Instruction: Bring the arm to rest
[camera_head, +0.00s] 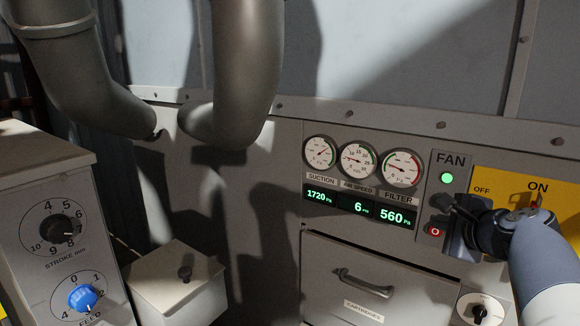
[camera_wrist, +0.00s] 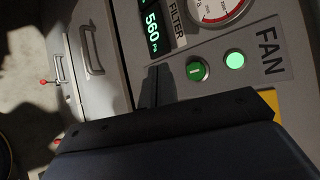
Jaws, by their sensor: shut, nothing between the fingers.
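My gripper (camera_head: 442,204) is in front of the FAN panel (camera_head: 446,162) at the right of the head view, with my arm coming in from the lower right. Its dark fingers are shut and empty. In the wrist view my gripper (camera_wrist: 158,76) shows as a dark finger shape pointing up from the wide dark wrist body, beside a green button (camera_wrist: 198,71). I cannot tell whether the fingers touch the panel. The green lamp (camera_head: 447,179) is lit and also shows in the wrist view (camera_wrist: 234,60). A red button (camera_head: 435,231) is just below the fingers.
A yellow plate (camera_head: 488,182) marked OFF and ON is partly behind my arm. Gauges (camera_head: 358,160) and lit displays (camera_head: 362,207) are left of the panel, above a drawer handle (camera_head: 363,283). Thick pipes (camera_head: 245,60), a box (camera_head: 175,283) and a knob cabinet (camera_head: 25,173) stand further left.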

